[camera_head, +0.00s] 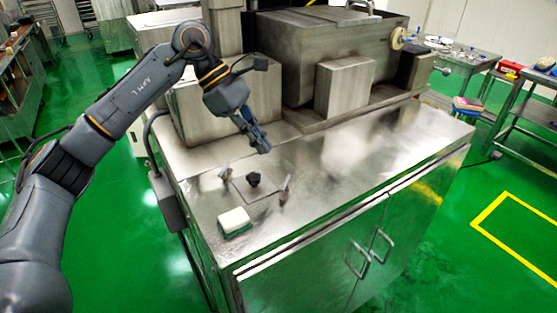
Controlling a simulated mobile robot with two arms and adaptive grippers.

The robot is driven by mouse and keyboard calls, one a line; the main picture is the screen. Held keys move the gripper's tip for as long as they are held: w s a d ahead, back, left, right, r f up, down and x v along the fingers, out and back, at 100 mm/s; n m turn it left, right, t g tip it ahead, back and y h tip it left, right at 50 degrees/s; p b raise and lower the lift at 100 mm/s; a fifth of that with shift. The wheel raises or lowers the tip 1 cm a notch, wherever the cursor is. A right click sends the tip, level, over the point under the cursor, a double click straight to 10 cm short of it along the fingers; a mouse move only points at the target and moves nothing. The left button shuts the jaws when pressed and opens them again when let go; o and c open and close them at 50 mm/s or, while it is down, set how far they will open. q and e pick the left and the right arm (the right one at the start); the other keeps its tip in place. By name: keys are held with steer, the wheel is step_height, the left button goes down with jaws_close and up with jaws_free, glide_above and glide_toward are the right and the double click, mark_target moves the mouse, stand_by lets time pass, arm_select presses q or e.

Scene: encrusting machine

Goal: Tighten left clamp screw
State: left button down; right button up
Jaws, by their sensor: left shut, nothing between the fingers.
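My left arm comes in from the left, and my left gripper (263,147) is shut and empty, pointing down over the steel machine top. Below it lies a small flat metal plate (262,194) with a black knob (254,179) on it. A small upright metal piece (226,173) stands at the plate's left, and a similar one (285,190) stands at its right. They look like the clamp screws, but they are too small to tell how tight they are. The gripper appears apart from them all. My right gripper is not in view.
A white-and-green block (235,222) sits near the front left edge of the machine top (350,165). Steel housings (345,88) rise behind the work area. The top to the right is clear. A side table (465,65) with small items stands at the right.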

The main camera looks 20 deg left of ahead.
mark_target(287, 178)
arm_select(q)
steer(key=p+x, duration=0.2)
steer(key=x, duration=0.4)
steer(key=shift+d+f, duration=0.1)
steer(key=shift+d, duration=0.1)
steer(key=shift+w+d+f, duration=0.15)
steer(key=shift+f, duration=0.15)
